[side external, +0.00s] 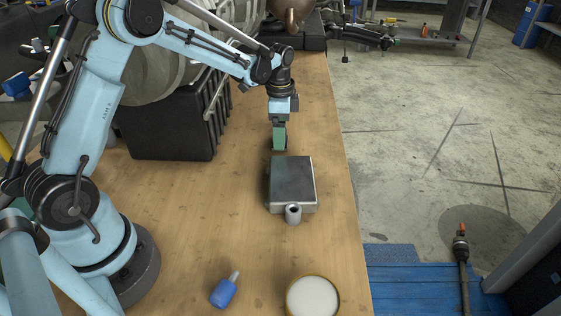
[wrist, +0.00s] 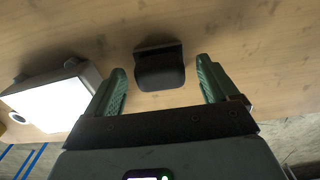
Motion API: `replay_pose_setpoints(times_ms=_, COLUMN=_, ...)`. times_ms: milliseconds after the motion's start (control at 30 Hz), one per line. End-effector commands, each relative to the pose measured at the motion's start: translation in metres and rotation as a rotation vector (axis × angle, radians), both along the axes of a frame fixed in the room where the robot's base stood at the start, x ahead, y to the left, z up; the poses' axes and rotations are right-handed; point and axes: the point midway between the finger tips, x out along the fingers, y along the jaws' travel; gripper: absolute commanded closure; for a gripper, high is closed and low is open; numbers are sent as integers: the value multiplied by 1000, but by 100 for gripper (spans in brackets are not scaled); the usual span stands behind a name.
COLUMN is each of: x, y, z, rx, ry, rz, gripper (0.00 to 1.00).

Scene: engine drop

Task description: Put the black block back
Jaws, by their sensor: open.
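The black block (wrist: 160,76) rests on the wooden table in the wrist view. It is small and dark with rounded edges, and lines up with the gap between my fingertips. My gripper (wrist: 160,66) has green fingers spread wide, one on each side of the block in the picture, with clear gaps on both sides. How far the fingers reach down beside it I cannot tell. In the side external view my gripper (side external: 279,142) points down just above the table, behind a grey metal box. The block is not clearly visible there, hidden by my gripper.
The metal box (side external: 292,180) with a short spout stands close by; it shows brightly lit in the wrist view (wrist: 50,98). A blue bottle (side external: 223,292) and a round white-filled tin (side external: 313,297) are near the front. A black crate (side external: 170,135) stands left. The table's right edge is near.

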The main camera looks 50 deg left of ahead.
Motion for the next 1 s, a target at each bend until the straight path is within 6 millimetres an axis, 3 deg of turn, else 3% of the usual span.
replay_pose_setpoints(times_ms=500, x=3, y=7, z=94, rx=0, ry=0, rz=0, gripper=13)
replay_pose_setpoints(times_ms=833, x=0, y=6, z=119, rx=1, ry=-10, rz=11, gripper=13)
replay_pose_setpoints(times_ms=1000, x=-18, y=-7, z=136, rx=8, ry=-77, rz=94, gripper=13)
